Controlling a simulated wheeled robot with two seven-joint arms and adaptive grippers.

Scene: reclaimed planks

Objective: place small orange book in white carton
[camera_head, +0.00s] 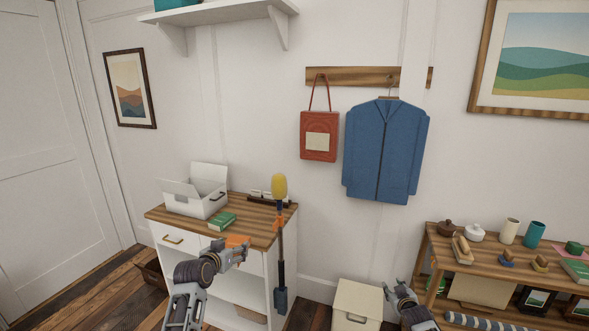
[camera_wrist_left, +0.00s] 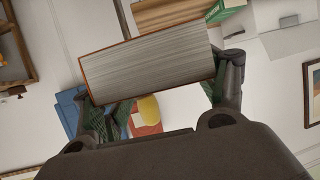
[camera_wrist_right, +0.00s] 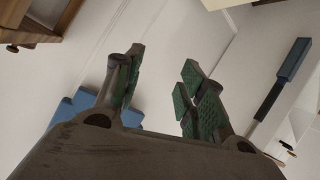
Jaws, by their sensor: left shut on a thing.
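The small orange book (camera_head: 237,240) is in my left gripper (camera_head: 243,250), in front of the cabinet top's front edge. In the left wrist view the book (camera_wrist_left: 150,62) fills the space between the fingers, page edges towards the camera. My left gripper (camera_wrist_left: 165,90) is shut on it. The white carton (camera_head: 197,199) stands open on the cabinet's back left, flaps up, behind and left of the book; its inside is mostly hidden. My right gripper (camera_head: 397,292) is low, right of the cabinet; in the right wrist view it (camera_wrist_right: 160,85) is open and empty.
A green book (camera_head: 222,221) lies on the wooden cabinet top (camera_head: 180,217) in front of the carton. A yellow-headed, dark-handled tool (camera_head: 280,230) stands up at the cabinet's right. A lidded cream box (camera_head: 357,305) and a low shelf (camera_head: 480,262) with several items are further right.

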